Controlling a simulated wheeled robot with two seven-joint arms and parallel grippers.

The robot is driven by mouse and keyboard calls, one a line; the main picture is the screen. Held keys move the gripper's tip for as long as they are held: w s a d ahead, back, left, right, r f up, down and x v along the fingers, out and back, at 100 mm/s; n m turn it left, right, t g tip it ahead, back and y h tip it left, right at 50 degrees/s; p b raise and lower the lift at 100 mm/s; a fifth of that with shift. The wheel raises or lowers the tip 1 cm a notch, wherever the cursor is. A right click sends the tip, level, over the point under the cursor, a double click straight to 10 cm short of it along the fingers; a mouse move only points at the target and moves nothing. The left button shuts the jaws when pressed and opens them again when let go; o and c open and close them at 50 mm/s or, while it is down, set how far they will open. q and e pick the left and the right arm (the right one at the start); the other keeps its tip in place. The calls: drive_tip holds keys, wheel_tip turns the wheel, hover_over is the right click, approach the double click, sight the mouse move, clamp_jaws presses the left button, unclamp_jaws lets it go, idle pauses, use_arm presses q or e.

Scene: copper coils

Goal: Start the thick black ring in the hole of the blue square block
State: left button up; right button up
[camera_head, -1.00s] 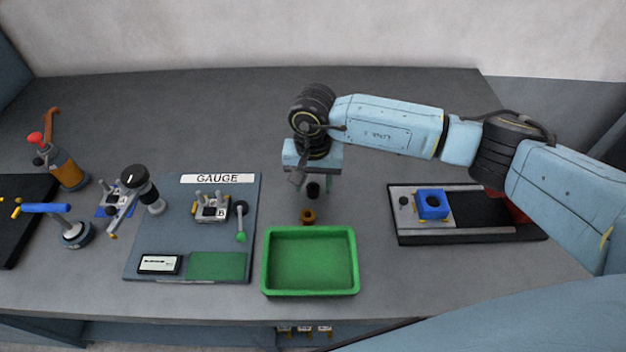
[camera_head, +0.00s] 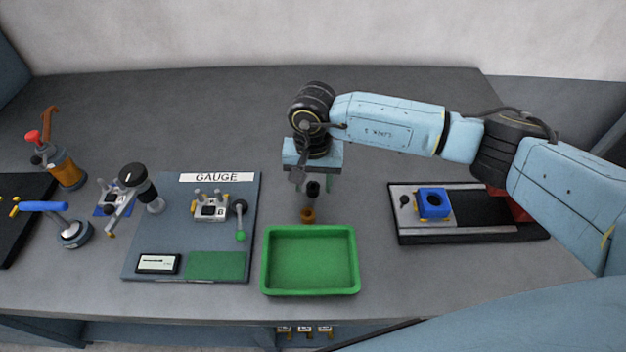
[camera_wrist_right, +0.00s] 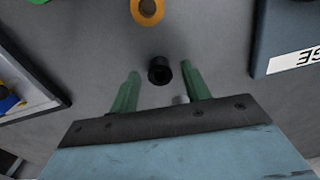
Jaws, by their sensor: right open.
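The thick black ring (camera_head: 313,187) stands on the bench behind the green tray. It also shows in the right wrist view (camera_wrist_right: 159,71) as a short dark cylinder with a hollow top. My right gripper (camera_head: 313,179) is open above the ring. In the right wrist view its two green fingers (camera_wrist_right: 159,74) lie on either side of the ring with gaps, holding nothing. The blue square block (camera_head: 433,213) with a round dark hole sits on a fixture at the right, well away from the gripper. My left gripper is out of view.
A copper-coloured ring (camera_head: 308,215) stands just in front of the black ring. The green tray (camera_head: 310,292) is nearer the bench's front edge. The gauge board (camera_head: 170,225) with its fixture is to the left. Bare bench lies between the tray and the block's fixture (camera_head: 405,238).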

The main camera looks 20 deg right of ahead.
drive_tip(key=c, duration=1)
drive_tip(key=shift+r+p, duration=1.3)
drive_tip(key=shift+r, duration=1.2)
